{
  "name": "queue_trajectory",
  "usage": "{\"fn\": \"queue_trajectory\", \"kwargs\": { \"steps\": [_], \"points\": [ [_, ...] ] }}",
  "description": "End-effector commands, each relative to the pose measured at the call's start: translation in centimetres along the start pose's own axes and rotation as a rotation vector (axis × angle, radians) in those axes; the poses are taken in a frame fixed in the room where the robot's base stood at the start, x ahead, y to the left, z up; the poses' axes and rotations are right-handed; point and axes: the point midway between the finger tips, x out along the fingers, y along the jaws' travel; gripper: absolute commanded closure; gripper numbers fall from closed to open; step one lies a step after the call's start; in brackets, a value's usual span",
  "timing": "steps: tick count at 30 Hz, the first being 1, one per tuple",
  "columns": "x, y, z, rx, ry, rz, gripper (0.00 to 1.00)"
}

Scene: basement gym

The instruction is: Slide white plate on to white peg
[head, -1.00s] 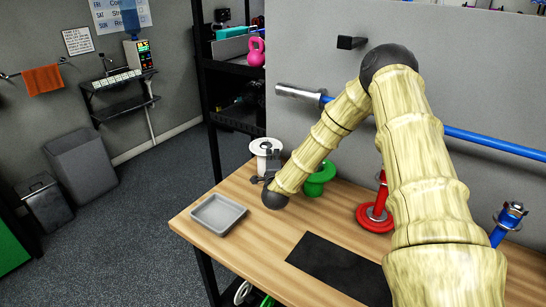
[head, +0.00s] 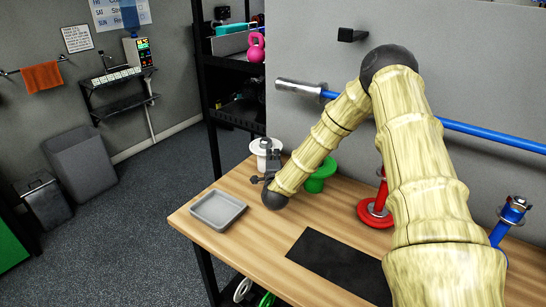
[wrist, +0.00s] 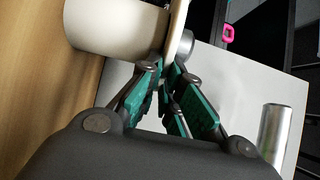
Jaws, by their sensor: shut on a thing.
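The white plate (wrist: 178,29) shows edge-on in the wrist view, at the tips of my gripper (wrist: 163,70), which is shut on its rim. A wide white cylinder (wrist: 112,28) of the white peg's stand is beside it, on the table side. A grey tip (wrist: 188,44) shows just beyond the plate, so the plate seems to be around the peg, but its hole is hidden. In the head view the white peg stand (head: 260,162) is at the table's far left corner, with my gripper (head: 271,160) at its right side, partly hiding it.
A green stand (head: 320,178), a red stand (head: 374,214) and a blue stand (head: 512,214) stand along the back. A grey tray (head: 218,210) and a black mat (head: 340,266) lie in front. A barbell (head: 300,89) crosses the wall behind; its sleeve shows in the wrist view (wrist: 272,135).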

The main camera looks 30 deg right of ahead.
Motion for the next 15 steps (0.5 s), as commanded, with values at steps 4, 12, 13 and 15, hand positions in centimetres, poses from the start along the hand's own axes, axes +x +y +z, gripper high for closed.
{"fn": "queue_trajectory", "kwargs": {
  "steps": [4,12,13,15],
  "points": [
    [0.04,-0.12,0.03,0.001,0.0,-0.002,0.78],
    [0.01,-0.04,0.01,0.0,0.0,-0.001,0.68],
    [-0.03,0.08,-0.03,-0.001,0.0,0.002,0.68],
    [-0.08,0.09,-0.03,-0.001,0.0,0.002,0.68]
  ]
}}
